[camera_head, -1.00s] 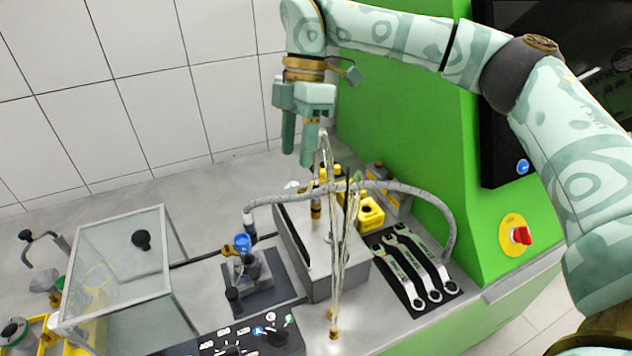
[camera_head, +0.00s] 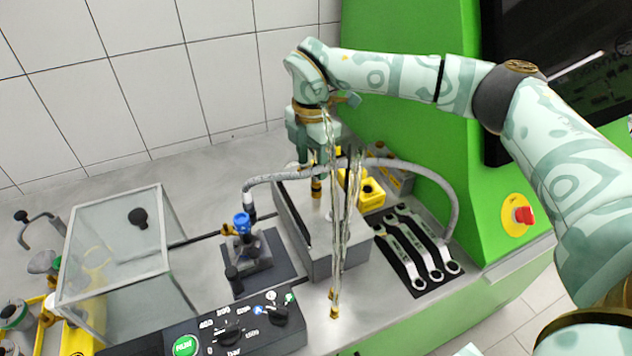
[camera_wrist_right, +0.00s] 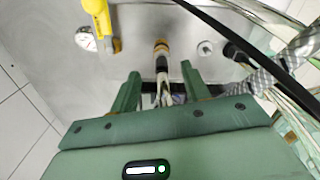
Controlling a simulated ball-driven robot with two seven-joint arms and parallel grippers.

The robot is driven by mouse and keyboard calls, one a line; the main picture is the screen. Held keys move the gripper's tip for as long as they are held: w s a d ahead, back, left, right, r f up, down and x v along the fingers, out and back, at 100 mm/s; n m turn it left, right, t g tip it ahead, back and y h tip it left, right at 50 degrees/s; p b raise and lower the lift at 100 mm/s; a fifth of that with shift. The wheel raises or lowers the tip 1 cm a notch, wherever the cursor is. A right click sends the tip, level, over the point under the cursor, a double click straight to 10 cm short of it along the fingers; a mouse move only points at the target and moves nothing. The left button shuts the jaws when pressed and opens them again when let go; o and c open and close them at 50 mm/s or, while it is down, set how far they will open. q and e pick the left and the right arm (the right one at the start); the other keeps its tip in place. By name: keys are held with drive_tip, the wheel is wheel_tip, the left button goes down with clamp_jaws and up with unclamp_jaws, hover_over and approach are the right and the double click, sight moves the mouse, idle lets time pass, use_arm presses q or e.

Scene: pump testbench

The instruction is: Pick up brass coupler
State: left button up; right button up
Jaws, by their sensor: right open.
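A brass coupler (camera_head: 316,190) stands upright on top of the grey metal box (camera_head: 330,265), near its back. In the right wrist view the brass coupler (camera_wrist_right: 161,50) is just beyond the fingertips, roughly centred between them, with pale tubing running from it toward me. My right gripper (camera_head: 312,166) is above the back of the box, pointing down and partly hidden by clear hoses. In its wrist view the right gripper (camera_wrist_right: 160,72) is open, with nothing held between its fingers. My left gripper does not show.
Clear hoses (camera_head: 338,220) hang in front of the box, and a grey braided hose (camera_head: 438,186) arches over it. Yellow blocks (camera_head: 371,192) stand behind. Wrenches (camera_head: 418,250) lie at right; a blue-capped valve (camera_head: 243,225) and glass case (camera_head: 118,250) stand left.

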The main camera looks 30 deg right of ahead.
sight(316, 184)
drive_tip(key=f, duration=0.3)
drive_tip(key=d+f, duration=0.1)
drive_tip(key=f, duration=0.1)
drive_tip(key=shift+s+b, duration=0.1)
drive_tip(key=shift+b, duration=0.25)
drive_tip(key=shift+a+r, duration=0.1)
drive_tip(key=shift+r, duration=0.05)
clamp_jaws()
